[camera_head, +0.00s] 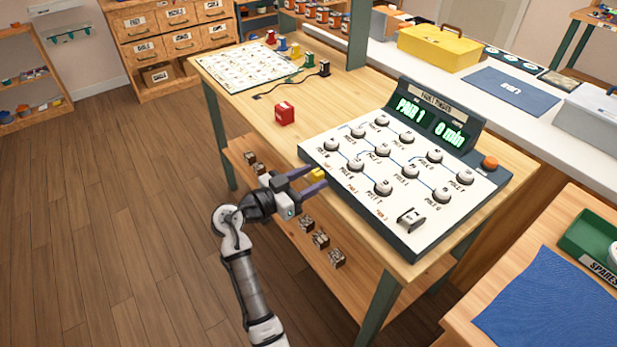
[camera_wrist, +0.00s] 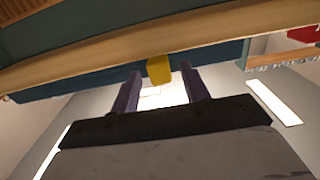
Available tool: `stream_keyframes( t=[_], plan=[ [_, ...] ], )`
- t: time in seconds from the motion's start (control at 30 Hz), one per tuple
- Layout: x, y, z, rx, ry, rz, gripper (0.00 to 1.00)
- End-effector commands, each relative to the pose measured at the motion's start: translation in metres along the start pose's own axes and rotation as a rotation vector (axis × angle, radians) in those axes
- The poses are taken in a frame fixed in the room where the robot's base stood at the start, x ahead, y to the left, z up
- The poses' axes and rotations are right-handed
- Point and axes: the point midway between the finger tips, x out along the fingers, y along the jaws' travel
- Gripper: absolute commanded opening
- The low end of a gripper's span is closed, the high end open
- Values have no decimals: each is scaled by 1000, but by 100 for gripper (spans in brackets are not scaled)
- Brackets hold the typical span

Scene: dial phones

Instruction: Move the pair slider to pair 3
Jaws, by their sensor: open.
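The yellow pair slider knob (camera_head: 318,174) sits at the left front edge of the panel (camera_head: 410,245), near its left end. Small pair labels run along that edge; the pair 3 label (camera_head: 382,216) seems to be the one farther right. The display (camera_head: 409,108) reads PAIR 1 and 0 min. My gripper (camera_head: 311,178) is open, its two dark fingers pointing at the knob. In the wrist view the knob (camera_wrist: 159,69) lies between the fingertips (camera_wrist: 161,74), with a gap visible on each side. I cannot tell the exact depth between fingers and knob.
The panel carries several white round dials (camera_head: 383,186), a metal switch (camera_head: 411,218) and an orange button (camera_head: 490,162). A red block (camera_head: 284,113) stands on the wooden table (camera_head: 240,91) behind. A lower shelf (camera_head: 290,225) holds small parts. The floor at left is clear.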

Motion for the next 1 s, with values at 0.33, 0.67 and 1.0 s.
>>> stream_keyframes(
  t=[0.33,0.67,1.0],
  plan=[
    [0,0,0,0,0,0,22],
    [0,0,0,0,0,0,0],
    [8,0,2,0,0,1,0]
  ],
)
